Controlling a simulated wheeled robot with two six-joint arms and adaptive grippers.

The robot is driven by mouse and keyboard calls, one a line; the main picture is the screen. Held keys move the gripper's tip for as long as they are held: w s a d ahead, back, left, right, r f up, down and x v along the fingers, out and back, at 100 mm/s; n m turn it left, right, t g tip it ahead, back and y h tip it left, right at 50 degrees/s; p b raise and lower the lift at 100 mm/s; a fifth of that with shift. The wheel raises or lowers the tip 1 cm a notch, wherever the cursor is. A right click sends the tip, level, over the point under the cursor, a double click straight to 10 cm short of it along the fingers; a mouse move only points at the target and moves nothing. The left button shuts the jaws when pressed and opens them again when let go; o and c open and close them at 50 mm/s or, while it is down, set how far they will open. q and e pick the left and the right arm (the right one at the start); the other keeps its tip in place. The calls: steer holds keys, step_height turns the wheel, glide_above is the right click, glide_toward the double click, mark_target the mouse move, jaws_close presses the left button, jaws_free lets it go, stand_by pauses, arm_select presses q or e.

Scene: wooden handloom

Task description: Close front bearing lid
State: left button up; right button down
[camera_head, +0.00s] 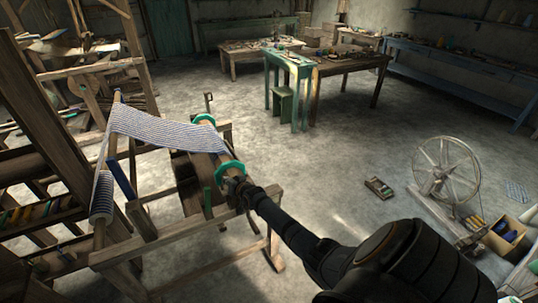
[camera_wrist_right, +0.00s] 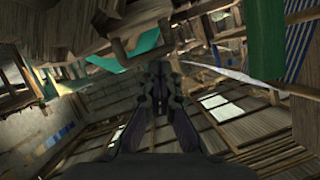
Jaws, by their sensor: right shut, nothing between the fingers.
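The wooden loom (camera_head: 200,238) stands at the left, with a beam (camera_head: 209,164) between two teal discs. The near teal disc (camera_head: 230,168) is right by my right gripper (camera_head: 232,186). That gripper is at the near end of the beam, by the loom's front bearing. In the right wrist view its fingers (camera_wrist_right: 157,72) are together and empty, just below a teal part (camera_wrist_right: 140,50) and a wooden piece (camera_wrist_right: 118,18). The bearing lid cannot be made out clearly; my gripper and arm cover part of that area. Whether the gripper touches anything cannot be told. My left gripper is out of view.
Striped cloth (camera_head: 165,134) stretches from the beam to a roll at the left. A green upright piece (camera_head: 207,202) stands beside the beam. A spinning wheel (camera_head: 445,168) and a box (camera_head: 503,237) stand at the right. The floor between is mostly clear.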

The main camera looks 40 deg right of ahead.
stand_by(0.4)
step_height(320, 180, up, 5)
steer(key=w+p, duration=0.1)
steer(key=p, duration=0.3)
steer(key=a+v, duration=0.1)
steer(key=v, duration=0.8)
steer(key=shift+s+a, duration=0.2)
steer(key=shift+s, duration=0.1)
steer(key=shift+f, duration=0.15)
